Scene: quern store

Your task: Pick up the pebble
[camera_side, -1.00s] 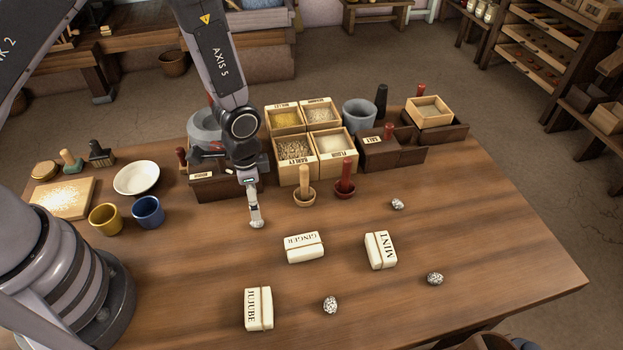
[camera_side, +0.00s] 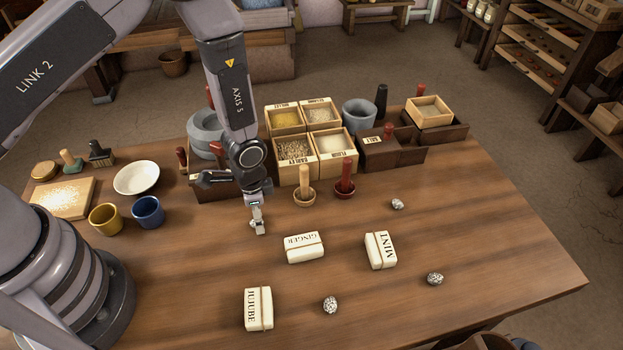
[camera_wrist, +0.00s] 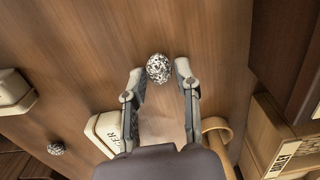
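In the wrist view a speckled black-and-white pebble (camera_wrist: 159,68) lies on the wooden table between the tips of my gripper (camera_wrist: 157,75). The fingers are apart, with a visible gap to the pebble on each side. In the side view my gripper (camera_side: 260,226) is low over the table, left of the ginger packet (camera_side: 304,248), and it hides this pebble. Three other speckled pebbles lie to the right and front, at the back (camera_side: 397,204), right (camera_side: 435,279) and front (camera_side: 330,305). One of them shows at lower left in the wrist view (camera_wrist: 56,149).
The blue cup (camera_side: 148,212) is to the left.

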